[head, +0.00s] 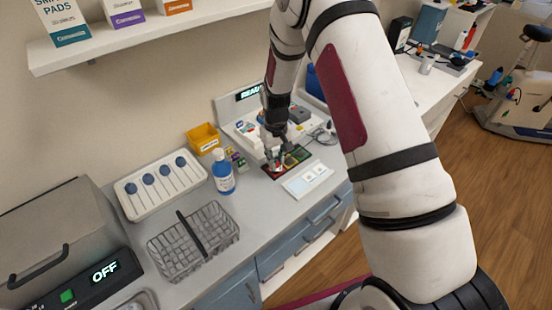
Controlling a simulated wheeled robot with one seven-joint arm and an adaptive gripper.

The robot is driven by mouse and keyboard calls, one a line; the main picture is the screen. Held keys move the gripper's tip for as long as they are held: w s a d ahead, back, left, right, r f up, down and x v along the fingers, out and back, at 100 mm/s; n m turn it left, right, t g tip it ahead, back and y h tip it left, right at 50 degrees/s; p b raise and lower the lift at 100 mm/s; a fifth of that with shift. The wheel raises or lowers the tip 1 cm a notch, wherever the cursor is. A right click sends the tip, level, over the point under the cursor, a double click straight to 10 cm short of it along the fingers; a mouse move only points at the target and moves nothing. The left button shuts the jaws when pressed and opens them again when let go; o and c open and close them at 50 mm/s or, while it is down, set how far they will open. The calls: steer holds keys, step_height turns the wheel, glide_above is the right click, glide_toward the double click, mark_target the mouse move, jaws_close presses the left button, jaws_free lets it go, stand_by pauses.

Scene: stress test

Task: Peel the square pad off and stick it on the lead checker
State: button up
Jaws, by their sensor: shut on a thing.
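A white card (296,189) with small pale square pads (309,177) lies just to the right of the tray, in front of my gripper. Behind the gripper stands a light-coloured device (232,128) with a lit display (249,93) that seems to read READY. It may be the lead checker; my gripper and arm partly hide it.
A grey machine (52,240) showing OFF is at lower left. A shelf (165,40) hangs above.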

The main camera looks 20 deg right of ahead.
steer(key=shift+f, duration=0.55)
stand_by(0.4)
steer(key=o, duration=0.5)
steer(key=shift+r, duration=0.15)
steer(key=shift+r, duration=1.85)
steer(key=o, duration=0.6)
steer(key=shift+r, duration=0.15)
